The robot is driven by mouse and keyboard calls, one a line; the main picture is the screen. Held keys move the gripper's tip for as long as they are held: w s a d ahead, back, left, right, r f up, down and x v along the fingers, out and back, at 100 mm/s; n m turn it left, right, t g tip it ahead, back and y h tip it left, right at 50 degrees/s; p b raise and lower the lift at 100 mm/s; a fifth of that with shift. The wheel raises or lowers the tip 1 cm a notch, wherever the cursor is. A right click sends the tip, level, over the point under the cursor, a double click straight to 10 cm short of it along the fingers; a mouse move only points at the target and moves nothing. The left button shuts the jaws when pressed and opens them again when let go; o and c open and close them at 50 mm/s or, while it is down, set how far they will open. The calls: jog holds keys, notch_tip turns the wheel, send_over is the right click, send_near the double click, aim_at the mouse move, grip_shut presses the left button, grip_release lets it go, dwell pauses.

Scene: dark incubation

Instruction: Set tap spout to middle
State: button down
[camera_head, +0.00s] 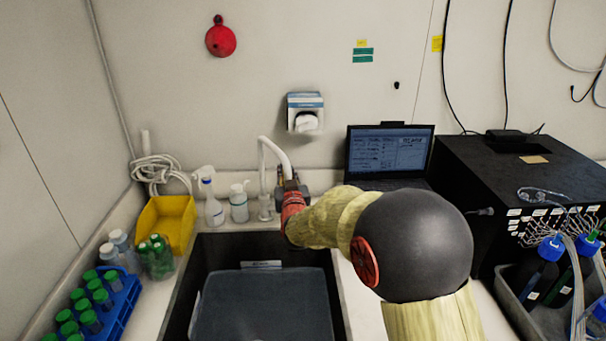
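The white tap stands behind the sink; its curved spout (275,152) rises and bends to the right, toward my gripper. The tap's base (265,208) is at the sink's back edge. My gripper (284,180) is at the right of the tap, at the spout's lower right end. My own arm hides most of the gripper and the spout's tip, so I cannot tell whether the fingers touch or hold the spout. The dark sink (190,285) lies below, with a grey-blue tub (265,305) in it.
A spray bottle (212,207) and a pump bottle (238,203) stand close left of the tap. A yellow bin (165,222) and a blue tube rack (122,302) are farther left. A laptop (388,152) and a black box (490,170) stand to the right.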

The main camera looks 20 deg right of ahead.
jog(key=a, duration=0.6)
jog(key=shift+s+f+b, duration=0.35)
jog(key=shift+s+b, duration=0.1)
jog(key=shift+f, duration=0.15)
dwell(0.6)
jog(key=c, duration=2.3)
grip_release()
jog(key=shift+o, duration=1.2)
jog(key=shift+s+a+r, duration=0.1)
jog(key=shift+s+r, duration=0.1)
jog(key=shift+r, duration=0.05)
jog(key=shift+o, duration=1.3)
jog(key=shift+w+r, duration=0.1)
jog(key=shift+r, duration=0.1)
jog(key=s+a, duration=0.2)
jog(key=s, duration=1)
